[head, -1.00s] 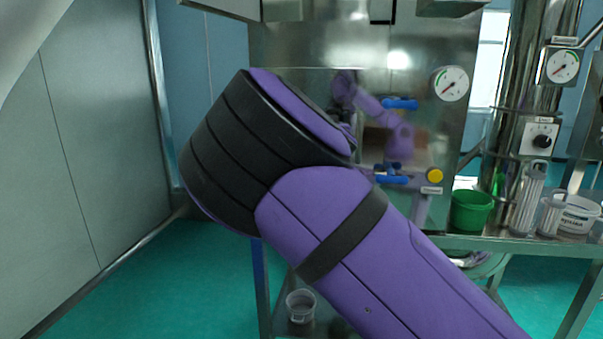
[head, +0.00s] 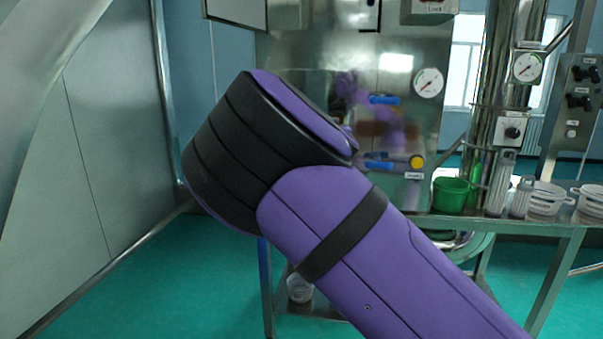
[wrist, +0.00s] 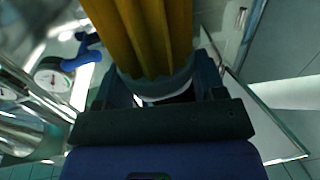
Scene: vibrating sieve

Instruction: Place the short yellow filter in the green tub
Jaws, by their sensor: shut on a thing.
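In the wrist view a yellow ribbed filter (wrist: 148,35) fills the top middle, with a pale collar at its near end. My gripper (wrist: 155,92) is shut on that end, with a dark finger on each side. The filter's far end is cut off by the frame, so its length cannot be told. In the head view the green tub (head: 451,195) stands upright on the metal table at the right. My purple arm crosses the middle of the head view, and my gripper and the filter are hidden there.
The metal table (head: 510,224) also holds clear containers (head: 500,185) and white tubs (head: 546,199) right of the green tub. A steel machine with a gauge (head: 428,83) and blue handles (head: 384,99) stands behind my arm. Green floor is clear at the lower left.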

